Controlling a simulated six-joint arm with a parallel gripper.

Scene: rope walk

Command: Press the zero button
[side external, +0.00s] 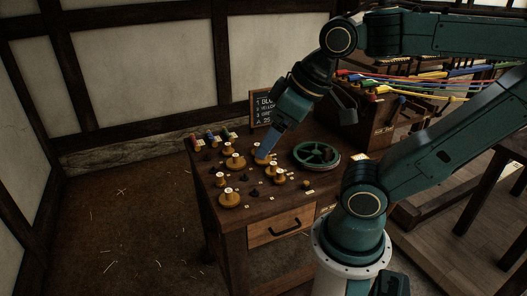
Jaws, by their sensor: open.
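My gripper (267,152) points down over the wooden bench top (205,186), its tips close to a brass-coloured round piece near the bench's middle. It is open, though the gap between its fingers is hard to see from here. Several brass-coloured knobs or buttons stand on the bench, among them one at the front left (229,198) and one at the left middle (235,161). Small pale labels lie beside them, too small to read, so I cannot tell which is the zero button. I cannot tell whether my gripper touches the piece below it.
A green handwheel (316,155) lies on the bench's right. A dark lettered board (263,108) stands at the back. Red, blue and green pieces (210,138) sit at the back left. Coloured ropes (430,82) stretch at the right. A drawer (281,226) fronts the bench.

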